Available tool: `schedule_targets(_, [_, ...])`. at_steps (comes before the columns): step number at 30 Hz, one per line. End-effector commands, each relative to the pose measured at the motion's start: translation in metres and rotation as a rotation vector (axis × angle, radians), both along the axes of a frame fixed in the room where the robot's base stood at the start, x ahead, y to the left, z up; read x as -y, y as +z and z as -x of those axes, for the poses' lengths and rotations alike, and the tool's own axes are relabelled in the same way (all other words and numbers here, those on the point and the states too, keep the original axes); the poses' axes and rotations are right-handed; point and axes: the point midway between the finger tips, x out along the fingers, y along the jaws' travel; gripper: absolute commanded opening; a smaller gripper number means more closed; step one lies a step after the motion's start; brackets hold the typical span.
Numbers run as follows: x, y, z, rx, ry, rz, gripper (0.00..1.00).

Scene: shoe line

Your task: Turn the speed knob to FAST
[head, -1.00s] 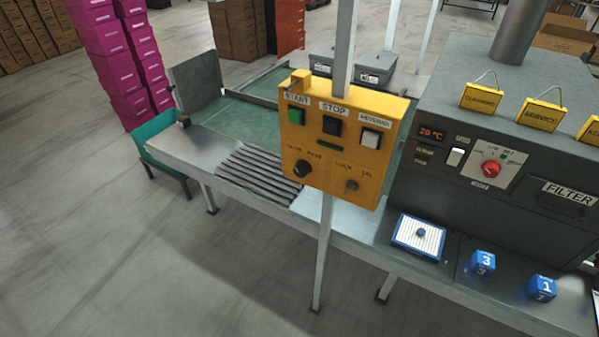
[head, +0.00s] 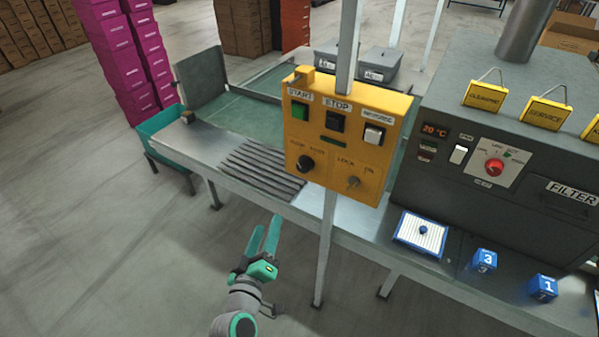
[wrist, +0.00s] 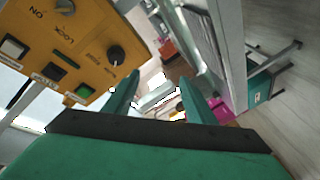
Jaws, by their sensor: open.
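The yellow control box (head: 335,180) is fixed to a metal post above the conveyor. Its black speed knob (head: 305,163) sits at the lower left of the panel, under small labels too blurred to read fully. The knob also shows in the wrist view (wrist: 116,52), where the box appears turned over at the upper left. My gripper (head: 265,232) is open and empty, with teal fingers pointing up, below and left of the box. In the wrist view the fingers (wrist: 155,100) are apart, and the knob lies beyond them, left of the left fingertip. Nothing touches the knob.
The box also carries a green START button (head: 300,110), a STOP button (head: 335,122), a white button (head: 373,134) and a lock switch (head: 353,182). The metal post (head: 325,245) runs down right of my gripper. The conveyor's roller section (head: 262,170) lies behind.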

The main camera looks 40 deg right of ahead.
Motion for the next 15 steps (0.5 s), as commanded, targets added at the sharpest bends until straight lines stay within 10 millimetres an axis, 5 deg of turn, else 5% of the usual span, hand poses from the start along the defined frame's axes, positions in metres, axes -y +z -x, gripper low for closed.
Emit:
schedule_targets(6, [0.039,0.059,-0.009,0.046,-0.187,0.034,0.5])
schedule_targets(15, [0.067,0.082,-0.006,0.062,-0.286,0.039,0.5])
